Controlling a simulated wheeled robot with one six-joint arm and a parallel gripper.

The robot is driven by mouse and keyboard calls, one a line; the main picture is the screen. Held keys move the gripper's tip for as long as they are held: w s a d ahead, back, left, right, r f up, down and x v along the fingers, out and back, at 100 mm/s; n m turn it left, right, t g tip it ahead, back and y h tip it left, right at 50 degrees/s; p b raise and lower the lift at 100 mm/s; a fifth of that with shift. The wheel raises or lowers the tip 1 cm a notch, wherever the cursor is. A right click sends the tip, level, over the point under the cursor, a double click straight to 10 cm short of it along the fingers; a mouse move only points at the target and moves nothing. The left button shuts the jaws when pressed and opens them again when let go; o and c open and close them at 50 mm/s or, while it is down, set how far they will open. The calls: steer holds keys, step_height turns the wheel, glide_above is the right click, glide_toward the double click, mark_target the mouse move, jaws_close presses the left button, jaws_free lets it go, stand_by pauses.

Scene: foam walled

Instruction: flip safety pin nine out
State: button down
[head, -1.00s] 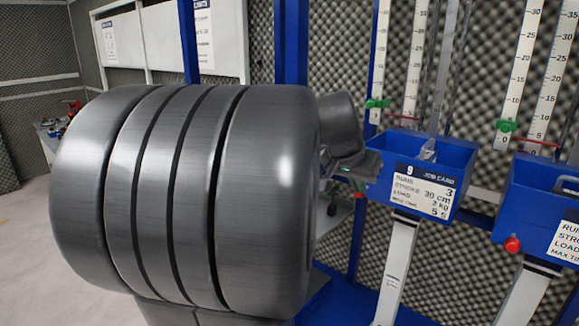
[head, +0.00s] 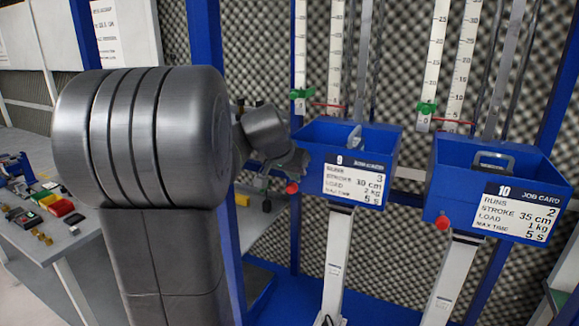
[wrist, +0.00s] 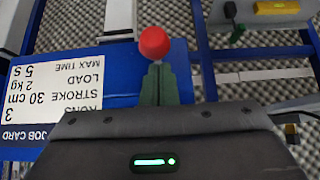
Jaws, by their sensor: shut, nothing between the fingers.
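Safety pin nine shows as a red ball knob (head: 291,187) at the left side of the blue station 9 box (head: 318,135). In the wrist view the red knob (wrist: 154,43) stands just beyond my fingertips. My gripper (wrist: 158,72) is shut, its two green-grey fingers together and empty. In the head view my gripper (head: 297,166) is beside the left wall of the box, close to the knob and partly hidden by my wrist. I cannot tell whether the fingertips touch the knob.
The station 10 box (head: 440,165) with its own red knob (head: 442,223) stands to the right. A blue upright (head: 298,40) rises behind station 9. A table with coloured blocks (head: 60,208) is at the left. Foam covers the back wall.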

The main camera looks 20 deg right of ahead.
mark_target(290, 184)
steer(key=shift+f, duration=0.15)
steer(key=shift+s+a+b, duration=0.15)
steer(key=shift+a+b, duration=0.05)
steer(key=shift+b, duration=0.1)
steer(key=shift+s+a+b, duration=0.85)
steer(key=shift+s+a, duration=0.15)
steer(key=shift+a, duration=0.15)
steer(key=shift+f, duration=0.15)
steer(key=shift+s, duration=0.1)
